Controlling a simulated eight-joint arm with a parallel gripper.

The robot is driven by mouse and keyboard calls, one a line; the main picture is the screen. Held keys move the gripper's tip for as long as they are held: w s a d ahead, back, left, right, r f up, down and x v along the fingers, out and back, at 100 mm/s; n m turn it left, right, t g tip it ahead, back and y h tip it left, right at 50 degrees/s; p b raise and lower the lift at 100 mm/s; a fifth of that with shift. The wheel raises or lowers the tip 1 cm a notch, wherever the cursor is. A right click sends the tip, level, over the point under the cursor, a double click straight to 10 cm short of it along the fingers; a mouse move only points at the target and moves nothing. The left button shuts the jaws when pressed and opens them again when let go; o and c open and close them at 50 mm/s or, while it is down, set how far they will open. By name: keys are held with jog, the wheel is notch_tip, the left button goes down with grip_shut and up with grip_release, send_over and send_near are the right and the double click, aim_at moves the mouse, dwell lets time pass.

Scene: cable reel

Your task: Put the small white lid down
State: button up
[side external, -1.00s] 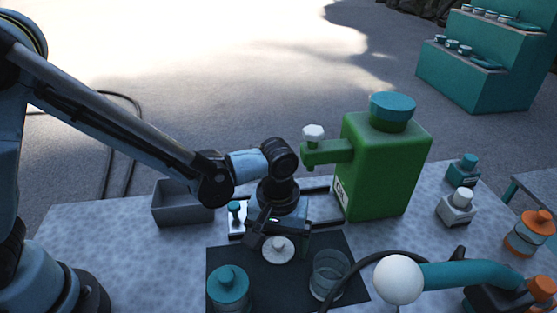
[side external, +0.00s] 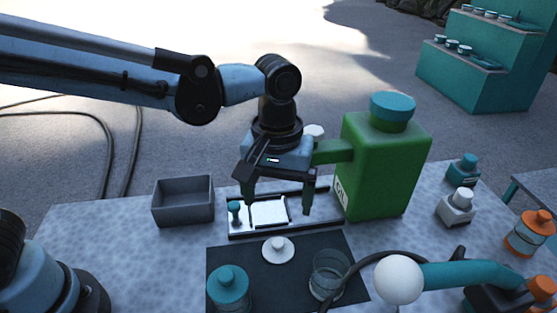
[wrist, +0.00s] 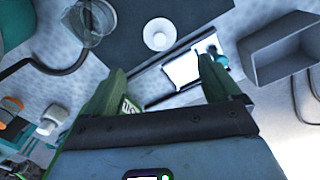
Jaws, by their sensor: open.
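The small white lid (side external: 278,249) lies on the dark mat (side external: 232,257), knob up, between a teal-lidded jar (side external: 228,287) and a clear glass jar (side external: 328,275). In the wrist view the lid (wrist: 158,34) lies on the mat, beyond my fingers and clear of them. My gripper (side external: 279,203) is open and empty, raised above the table behind the lid, over a tray-like fixture with a white plate (side external: 268,212). In the wrist view my gripper's two fingers (wrist: 165,85) stand wide apart.
A green canister (side external: 385,165) with a teal cap stands close to the right of my gripper. A grey open bin (side external: 183,203) is at the left. A teal-handled tool with a white ball (side external: 399,280) and its cable are at the front right. Small bottles stand at the right.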

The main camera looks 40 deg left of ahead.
jog(key=s+a+m+t, duration=0.2)
jog(key=a+t, duration=0.1)
jog(key=a, duration=0.7)
jog(key=s+a+r+m+t, duration=0.1)
jog(key=a+t, duration=0.3)
jog(key=a, duration=0.6)
jog(key=shift+s+r+m, duration=0.2)
jog(key=shift+s+m, duration=0.5)
jog(key=shift+s, duration=0.05)
